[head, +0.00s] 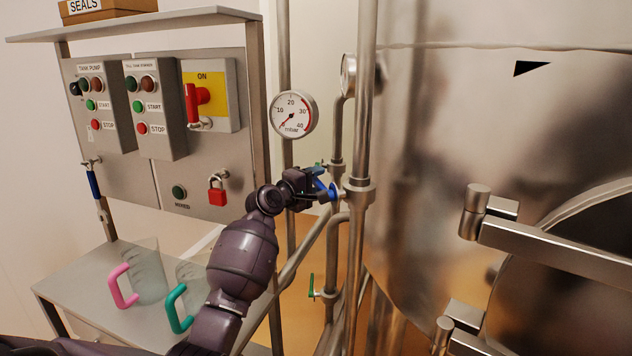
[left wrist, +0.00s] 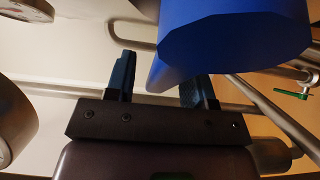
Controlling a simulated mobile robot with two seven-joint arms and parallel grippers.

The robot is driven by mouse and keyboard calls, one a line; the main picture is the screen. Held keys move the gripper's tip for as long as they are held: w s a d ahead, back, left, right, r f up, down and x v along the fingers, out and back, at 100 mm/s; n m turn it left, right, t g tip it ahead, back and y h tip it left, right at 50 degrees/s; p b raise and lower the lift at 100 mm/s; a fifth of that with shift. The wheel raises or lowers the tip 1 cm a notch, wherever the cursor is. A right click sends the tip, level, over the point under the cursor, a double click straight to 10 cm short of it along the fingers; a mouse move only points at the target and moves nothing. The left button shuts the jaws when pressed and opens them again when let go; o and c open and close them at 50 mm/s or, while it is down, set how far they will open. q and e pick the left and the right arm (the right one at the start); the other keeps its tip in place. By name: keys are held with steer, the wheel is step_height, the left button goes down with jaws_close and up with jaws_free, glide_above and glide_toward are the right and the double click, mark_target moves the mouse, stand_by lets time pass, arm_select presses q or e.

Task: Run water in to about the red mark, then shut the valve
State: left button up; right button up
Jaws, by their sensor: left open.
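The blue valve handle (head: 333,190) is on the pipework left of the steel tank (head: 430,200). It looms large at the top of the left wrist view (left wrist: 235,40). My left gripper (head: 314,182) is open at this handle. In the left wrist view its two dark fingers (left wrist: 160,82) stand apart, and the blue handle's lower end overlaps the right finger; I cannot tell whether they touch. A round gauge (head: 293,114) above carries a scale up to 40 and red along its right edge. Its needle is too small to read surely. My right gripper is out of view.
A control panel (head: 228,150) with buttons, a red-handled switch (head: 195,100) and a red padlock (head: 217,190) stands at left. Two clear jugs, pink-handled (head: 122,287) and teal-handled (head: 175,309), stand on a shelf. A green-handled valve (head: 311,286) sits lower. Vertical pipes crowd the gripper.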

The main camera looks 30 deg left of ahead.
arm_select(q)
steer(key=shift+c, duration=0.5)
jaws_close()
